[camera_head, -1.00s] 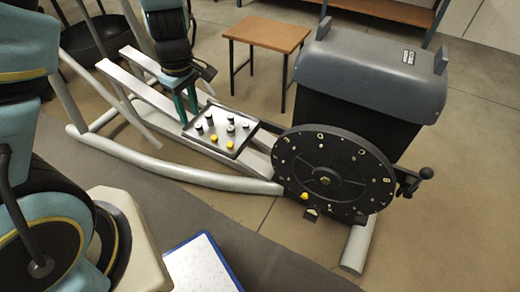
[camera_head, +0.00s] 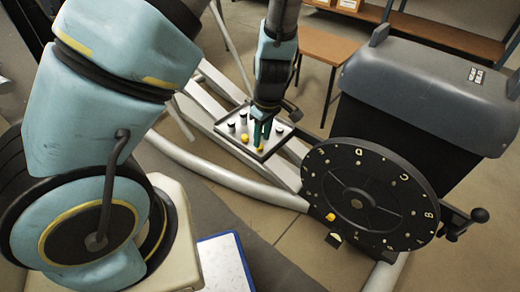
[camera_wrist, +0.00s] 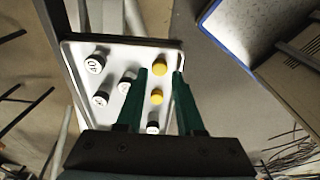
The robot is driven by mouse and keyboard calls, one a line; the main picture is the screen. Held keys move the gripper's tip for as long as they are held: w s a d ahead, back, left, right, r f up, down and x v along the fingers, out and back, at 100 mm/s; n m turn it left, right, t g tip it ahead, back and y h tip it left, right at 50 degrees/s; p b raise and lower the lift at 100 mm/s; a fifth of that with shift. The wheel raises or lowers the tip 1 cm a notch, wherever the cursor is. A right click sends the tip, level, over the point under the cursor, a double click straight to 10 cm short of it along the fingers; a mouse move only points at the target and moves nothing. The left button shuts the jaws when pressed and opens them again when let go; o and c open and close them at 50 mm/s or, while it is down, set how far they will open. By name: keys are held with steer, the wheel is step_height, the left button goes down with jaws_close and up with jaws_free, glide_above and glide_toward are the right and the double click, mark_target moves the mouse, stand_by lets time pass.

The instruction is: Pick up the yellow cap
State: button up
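A tray (camera_head: 265,156) holds several small caps, two of them yellow. In the head view one yellow cap (camera_head: 245,138) is left of my gripper (camera_head: 262,142), and another yellow cap (camera_head: 260,149) shows at its fingertips. In the wrist view, one yellow cap (camera_wrist: 159,67) lies in line with the gap at the fingertips of my gripper (camera_wrist: 160,73). The other yellow cap (camera_wrist: 157,96) shows between the green fingers, nearer the palm. The fingers are apart, with nothing visibly clamped. Their exact height above the caps is unclear.
Black and white caps (camera_wrist: 96,62) stand on the tray beside the fingers. A dark disc (camera_head: 372,190) with a yellow piece (camera_head: 330,217) on it is at right, below a grey housing (camera_head: 425,85). A blue-edged board (camera_head: 222,265) lies in front.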

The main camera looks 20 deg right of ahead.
steer(key=f, duration=0.3)
steer(key=shift+w+a+f+b, duration=0.1)
steer(key=shift+w+b, duration=0.2)
steer(key=shift+w, duration=0.05)
steer(key=shift+c, duration=0.2)
jaws_close()
